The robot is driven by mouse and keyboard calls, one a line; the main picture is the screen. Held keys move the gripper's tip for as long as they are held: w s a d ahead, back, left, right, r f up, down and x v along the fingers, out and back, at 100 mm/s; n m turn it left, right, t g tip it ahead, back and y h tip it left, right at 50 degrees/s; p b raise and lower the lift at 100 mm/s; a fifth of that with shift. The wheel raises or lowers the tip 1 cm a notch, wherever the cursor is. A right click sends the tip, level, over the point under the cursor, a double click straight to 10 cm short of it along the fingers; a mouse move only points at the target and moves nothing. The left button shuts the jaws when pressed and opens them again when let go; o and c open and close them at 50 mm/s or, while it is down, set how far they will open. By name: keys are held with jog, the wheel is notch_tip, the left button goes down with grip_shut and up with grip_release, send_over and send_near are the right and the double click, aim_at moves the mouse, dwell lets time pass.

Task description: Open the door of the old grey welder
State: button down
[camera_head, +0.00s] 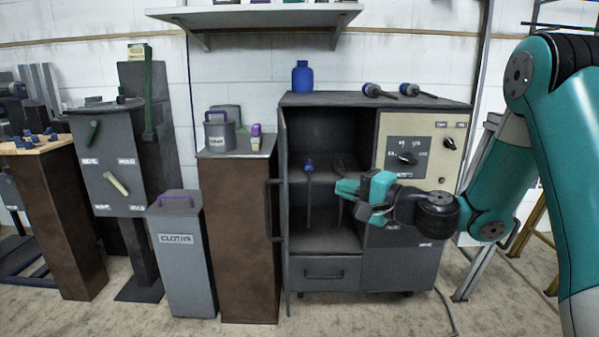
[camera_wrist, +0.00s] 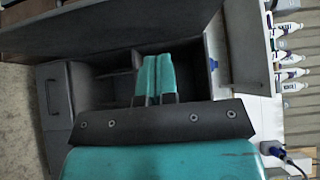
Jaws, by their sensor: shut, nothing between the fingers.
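The old grey welder (camera_head: 325,99) is a dark grey cabinet with a dial panel (camera_head: 412,150) at right and a drawer (camera_head: 325,272) below. Its door (camera_head: 283,210) stands swung out at the left side, seen almost edge-on, with a handle (camera_head: 270,208) on it. The compartment behind is exposed. In the wrist view, the door seems to be the long dark panel (camera_wrist: 95,32) along the top. My gripper (camera_head: 345,187) is shut and empty in front of the opening, right of the door and apart from it; its teal fingers (camera_wrist: 155,62) lie together in the wrist view.
A blue bottle (camera_head: 302,76) and screwdrivers (camera_head: 373,90) stand or lie on the welder's top. A brown-sided cabinet (camera_head: 236,240) with a canister (camera_head: 219,135) stands close left, beside a grey cloths bin (camera_head: 181,262). The floor in front is clear.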

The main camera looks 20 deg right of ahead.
jog(key=w+a, duration=0.6)
jog(key=a, duration=0.2)
jog(key=shift+w, duration=0.25)
jog(key=shift+a, duration=0.1)
